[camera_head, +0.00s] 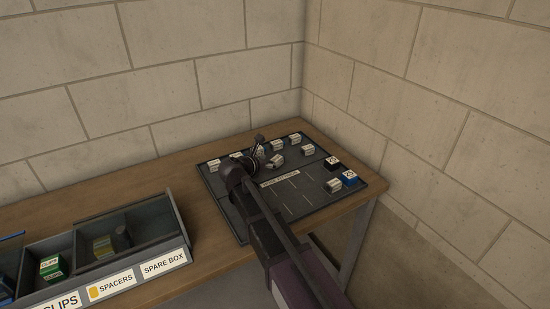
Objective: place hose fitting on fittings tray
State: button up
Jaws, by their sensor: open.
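A dark tray (316,206) lies at the right end of the wooden bench, with a white label (280,180) too small to read surely. Several small pale fittings with white tops stand on it, such as one (295,138) at the back and one (308,150) to its right. A pale piece (277,161) sits just right of my gripper. Which one is the hose fitting I cannot tell. My gripper (260,151) is open over the back left part of the tray. The arm hides part of the tray's left side. Contact between fingers and any piece is unclear.
A black block (333,164) and a blue block (350,178) stand on the tray's right side. A grey bin row (172,235) with CLIPS, SPACERS and SPARE BOX labels stands at left. Block walls close behind and right. Bare bench (120,204) lies behind the bins.

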jog(key=p+v, duration=0.2)
jog(key=v, duration=0.5)
jog(key=shift+s+a+r, duration=0.1)
jog(key=shift+s+r, duration=0.1)
jog(key=shift+s+a+p, duration=0.25)
jog(key=shift+s+p, duration=0.05)
jog(key=shift+p, duration=0.05)
